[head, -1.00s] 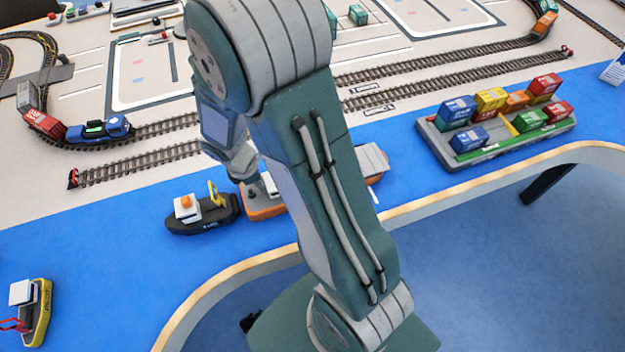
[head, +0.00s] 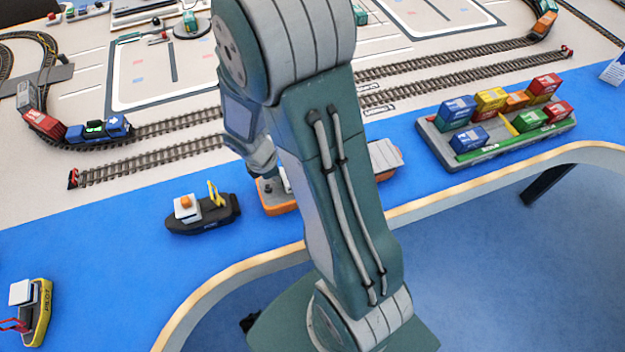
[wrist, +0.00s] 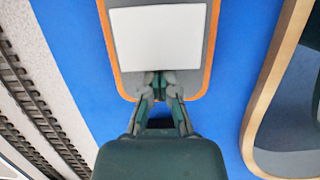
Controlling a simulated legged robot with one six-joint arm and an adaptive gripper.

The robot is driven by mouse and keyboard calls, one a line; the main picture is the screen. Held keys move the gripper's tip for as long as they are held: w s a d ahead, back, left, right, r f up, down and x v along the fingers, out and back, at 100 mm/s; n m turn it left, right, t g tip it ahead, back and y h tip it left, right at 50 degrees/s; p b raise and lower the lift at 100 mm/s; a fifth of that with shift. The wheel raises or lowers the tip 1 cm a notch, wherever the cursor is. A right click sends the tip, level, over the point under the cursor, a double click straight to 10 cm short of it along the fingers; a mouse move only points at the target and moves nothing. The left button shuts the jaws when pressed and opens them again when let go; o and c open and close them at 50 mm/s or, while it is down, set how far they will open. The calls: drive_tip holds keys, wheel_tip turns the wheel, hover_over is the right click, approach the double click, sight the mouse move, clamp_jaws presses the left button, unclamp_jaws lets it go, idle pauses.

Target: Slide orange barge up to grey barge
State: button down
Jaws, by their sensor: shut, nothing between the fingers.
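The orange barge (head: 281,209) floats on the blue strip, partly hidden behind my arm in the head view. Its orange rim, grey deck and a white block show in the wrist view (wrist: 193,80). The grey barge (head: 478,155) lies further right and carries several coloured containers. A clear blue gap separates the two barges. My gripper (wrist: 160,76) is shut and empty, with its fingertips at the near end of the orange barge in the wrist view. Whether they touch it cannot be told. In the head view the fingertips are hidden.
A black tug (head: 203,216) lies left of the orange barge, apart from it. A yellow and black pilot boat (head: 38,310) is at the lower left. Train tracks (head: 150,160) run behind the water. The table's wooden edge (head: 440,202) curves along the front.

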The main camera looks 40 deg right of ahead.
drive_tip(key=shift+s+d, duration=0.45)
drive_tip(key=shift+d, duration=0.85)
drive_tip(key=shift+s+d, duration=0.4)
drive_tip(key=shift+d, duration=0.9)
drive_tip(key=shift+s+d, duration=0.45)
drive_tip(key=shift+d, duration=0.85)
drive_tip(key=shift+a, duration=0.1)
drive_tip(key=shift+w+a, duration=0.1)
drive_tip(key=shift+w+a+r, duration=0.1)
drive_tip(key=shift+a+r, duration=0.15)
drive_tip(key=shift+a, duration=0.15)
drive_tip(key=d+v, duration=0.2)
drive_tip(key=v, duration=0.7)
drive_tip(key=shift+s+r, duration=0.3)
drive_tip(key=shift+r, duration=0.3)
drive_tip(key=s+a+r+m+t+y, duration=0.1)
drive_tip(key=s+a+r+m+t, duration=0.2)
drive_tip(key=s+a+r+m, duration=0.2)
drive_tip(key=s+a+r+m+t+y, duration=0.1)
drive_tip(key=s+a+r+m+t, duration=0.2)
drive_tip(key=a+r+m, duration=0.5)
wheel_tip(320, 180, up, 3)
drive_tip(key=shift+s+a+r+m+y, duration=0.15)
drive_tip(key=shift+s+a+m+y, duration=0.15)
drive_tip(key=shift+s+m, duration=0.55)
